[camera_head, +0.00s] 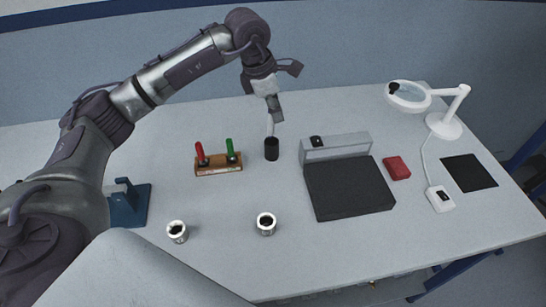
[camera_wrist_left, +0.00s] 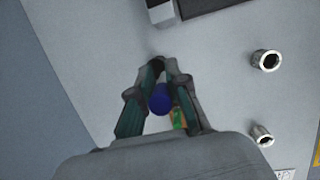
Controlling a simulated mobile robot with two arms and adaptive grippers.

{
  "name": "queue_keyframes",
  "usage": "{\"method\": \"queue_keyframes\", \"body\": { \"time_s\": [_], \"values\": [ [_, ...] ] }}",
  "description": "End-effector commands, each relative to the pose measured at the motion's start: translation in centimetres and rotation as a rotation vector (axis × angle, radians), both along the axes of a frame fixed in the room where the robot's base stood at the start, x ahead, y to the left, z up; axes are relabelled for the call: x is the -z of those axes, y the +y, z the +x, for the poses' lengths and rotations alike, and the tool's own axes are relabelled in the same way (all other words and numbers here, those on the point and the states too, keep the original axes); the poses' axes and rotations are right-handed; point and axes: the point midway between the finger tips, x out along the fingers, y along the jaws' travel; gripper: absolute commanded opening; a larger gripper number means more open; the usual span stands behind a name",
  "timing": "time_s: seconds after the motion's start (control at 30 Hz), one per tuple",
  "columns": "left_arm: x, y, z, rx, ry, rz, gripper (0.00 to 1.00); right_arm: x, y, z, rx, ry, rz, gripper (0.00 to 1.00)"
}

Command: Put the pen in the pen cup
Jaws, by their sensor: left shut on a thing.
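The pen cup is a small black cylinder (camera_head: 271,150) standing on the table near the middle. My left gripper (camera_head: 275,112) is above it, pointing down and shut on the pen. The pen (camera_head: 270,127) shows as a pale, nearly upright shaft below the fingers. Its lower end meets the cup's mouth; I cannot tell how far inside it is. In the left wrist view the pen's blue end (camera_wrist_left: 160,98) shows between the fingers (camera_wrist_left: 164,68), and a dark patch beyond the fingertips seems to be the cup. My right gripper is not in view.
A wooden rack (camera_head: 218,170) with red and green-handled tools stands left of the cup. A grey box (camera_head: 335,147) and black pad (camera_head: 348,188) lie right. Two metal housings (camera_head: 177,231) (camera_head: 266,223) stand in front. A magnifier lamp (camera_head: 445,124) stands far right.

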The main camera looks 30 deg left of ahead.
Motion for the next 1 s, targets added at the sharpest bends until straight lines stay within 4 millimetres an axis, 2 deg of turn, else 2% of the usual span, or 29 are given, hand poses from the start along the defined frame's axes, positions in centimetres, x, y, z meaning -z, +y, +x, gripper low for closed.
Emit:
{"method": "queue_keyframes", "body": {
  "time_s": [0.1, 0.23, 0.3, 0.5, 0.77, 1.0],
  "values": [
    [-0.6, 1.1, 1.7, -0.239, 0.007, -0.036, 0.0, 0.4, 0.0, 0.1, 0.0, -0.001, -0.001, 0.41],
    [-0.9, 1.6, 2.6, -0.378, 0.014, -0.061, 0.0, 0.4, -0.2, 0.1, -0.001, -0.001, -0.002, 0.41],
    [-0.3, 1.8, 2.7, -0.409, 0.016, -0.067, 0.0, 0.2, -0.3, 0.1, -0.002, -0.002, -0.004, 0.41],
    [3.3, 1.8, 2.7, -0.419, 0.021, -0.067, 0.0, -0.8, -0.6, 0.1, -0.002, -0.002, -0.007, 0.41],
    [5.8, 1.8, 2.7, -0.416, 0.019, -0.068, 0.0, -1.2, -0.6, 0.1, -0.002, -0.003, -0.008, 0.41],
    [8.8, 1.8, 2.7, -0.415, 0.018, -0.068, 0.0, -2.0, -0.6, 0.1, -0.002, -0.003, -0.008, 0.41]
  ]
}}
